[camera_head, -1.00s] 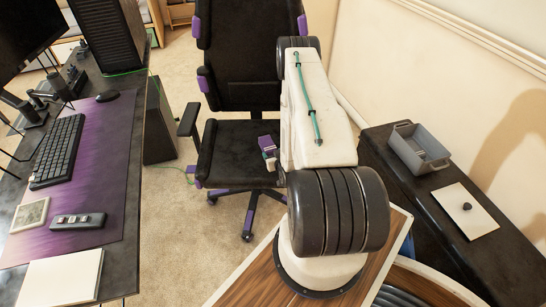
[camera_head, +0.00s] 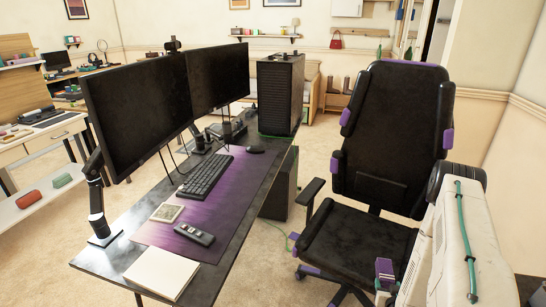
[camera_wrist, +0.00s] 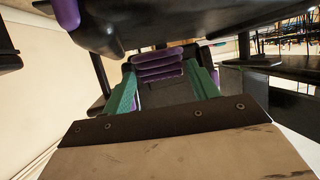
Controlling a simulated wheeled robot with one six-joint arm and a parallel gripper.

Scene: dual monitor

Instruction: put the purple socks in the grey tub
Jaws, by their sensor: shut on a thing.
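The purple socks (camera_wrist: 158,66), a folded, layered bundle, sit between the green fingers of my gripper (camera_wrist: 160,72) in the wrist view. My gripper is shut on them. In the head view the socks (camera_head: 384,268) show as a small purple block in front of the chair seat's right front part, beside my white arm. Most of my gripper is hidden by the arm there. I cannot tell whether the socks touch the seat. The grey tub is not in the current views; the earlier head view shows it on a dark cabinet at the right.
A black office chair (camera_head: 355,240) with purple trim stands close to my arm. Left of it is a dark desk (camera_head: 118,262) with two monitors (camera_head: 140,105), a keyboard (camera_head: 205,175) and a computer tower (camera_head: 280,95).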

